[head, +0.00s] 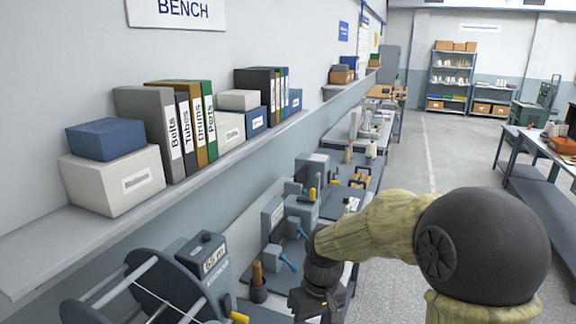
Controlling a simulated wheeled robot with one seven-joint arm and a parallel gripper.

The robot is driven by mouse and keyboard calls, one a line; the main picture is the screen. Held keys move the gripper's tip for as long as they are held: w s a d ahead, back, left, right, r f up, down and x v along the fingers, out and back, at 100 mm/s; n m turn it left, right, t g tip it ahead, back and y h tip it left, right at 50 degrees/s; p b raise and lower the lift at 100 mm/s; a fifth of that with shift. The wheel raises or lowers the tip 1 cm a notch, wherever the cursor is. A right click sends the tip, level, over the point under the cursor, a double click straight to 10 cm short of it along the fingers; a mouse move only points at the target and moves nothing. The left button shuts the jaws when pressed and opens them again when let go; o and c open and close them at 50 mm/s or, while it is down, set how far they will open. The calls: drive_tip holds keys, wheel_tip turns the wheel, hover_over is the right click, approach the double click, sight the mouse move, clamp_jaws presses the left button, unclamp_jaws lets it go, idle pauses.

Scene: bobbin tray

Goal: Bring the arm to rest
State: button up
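My arm (395,226) shows at the lower right of the head view, with a tan sleeve and a large black round joint. It is bent and reaches left over the bench. My gripper (318,303) is the dark part at its end, pointing down near the bottom edge. Its fingers do not show clearly, so I cannot tell whether it is open or holds anything. No bobbin or tray can be made out for certain.
A wall shelf (235,159) with binders (166,130) and boxes (113,179) runs along the left. Below it, bench machines (285,232) and a reel frame (140,290) stand close to my gripper. The aisle floor (440,150) is clear. A table (540,150) stands at the right.

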drive_tip(key=s+d+f+m+t+b, duration=0.1)
drive_tip(key=s+d+f+m, duration=0.1)
drive_tip(key=s+d, duration=0.2)
drive_tip(key=s+d+f+m+t+h+b, duration=0.1)
drive_tip(key=s+d+f+m+t, duration=0.1)
drive_tip(key=d, duration=0.4)
drive_tip(key=shift+s+f+m, duration=0.5)
drive_tip(key=shift+s, duration=0.75)
drive_tip(key=shift+d, duration=0.1)
idle(2.6)
